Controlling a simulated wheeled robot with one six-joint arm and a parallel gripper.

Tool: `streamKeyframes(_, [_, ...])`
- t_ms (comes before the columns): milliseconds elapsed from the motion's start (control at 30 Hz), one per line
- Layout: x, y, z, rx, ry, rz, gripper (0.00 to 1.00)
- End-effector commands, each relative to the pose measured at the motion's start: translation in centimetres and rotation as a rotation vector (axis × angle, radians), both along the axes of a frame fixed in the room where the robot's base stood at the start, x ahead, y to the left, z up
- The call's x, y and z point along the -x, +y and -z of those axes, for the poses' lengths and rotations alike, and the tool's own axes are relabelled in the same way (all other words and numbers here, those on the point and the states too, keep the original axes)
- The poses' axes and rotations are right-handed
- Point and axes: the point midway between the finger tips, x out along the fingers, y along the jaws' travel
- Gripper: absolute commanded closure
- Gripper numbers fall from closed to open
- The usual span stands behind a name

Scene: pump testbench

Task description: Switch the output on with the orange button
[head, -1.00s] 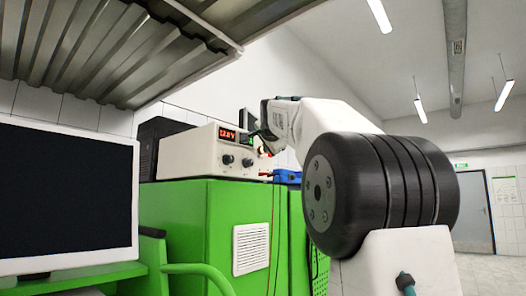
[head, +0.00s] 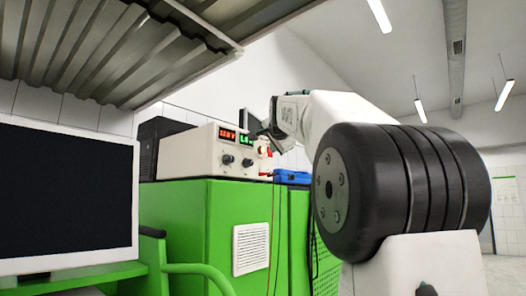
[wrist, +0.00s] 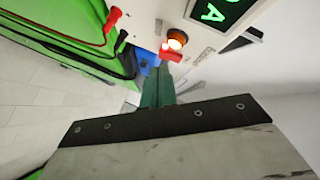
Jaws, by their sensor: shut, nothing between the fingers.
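The orange button (wrist: 176,40) is on the front of the cream power supply (head: 190,153), with a bright glow at its centre in the wrist view. The red display (head: 227,135) reads about 12.0 V. The green display (head: 246,141) is lit, and its letter A shows large in the wrist view (wrist: 215,12). My gripper (wrist: 158,85) is shut and empty, its teal fingers pointing towards the panel just below the button in the wrist view. The fingertips look apart from the button. In the head view my gripper (head: 268,135) is at the supply's right end.
A red part (wrist: 170,54) lies between the fingertips and the button in the wrist view. A red plug (wrist: 113,17) with a cable is at the left there. A blue box (head: 291,176) stands right of the supply on the green cabinet (head: 220,215). A monitor (head: 65,195) is at left.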

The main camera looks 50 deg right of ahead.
Motion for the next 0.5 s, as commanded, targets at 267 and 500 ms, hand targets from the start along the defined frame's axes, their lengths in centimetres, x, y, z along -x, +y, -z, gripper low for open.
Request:
streamKeyframes(267, [3.0, -0.3, 0.0, 0.0, 0.0, 0.002, 1.0])
streamKeyframes(500, [4.6, -0.4, 0.0, -0.001, 0.0, 0.001, 1.0])
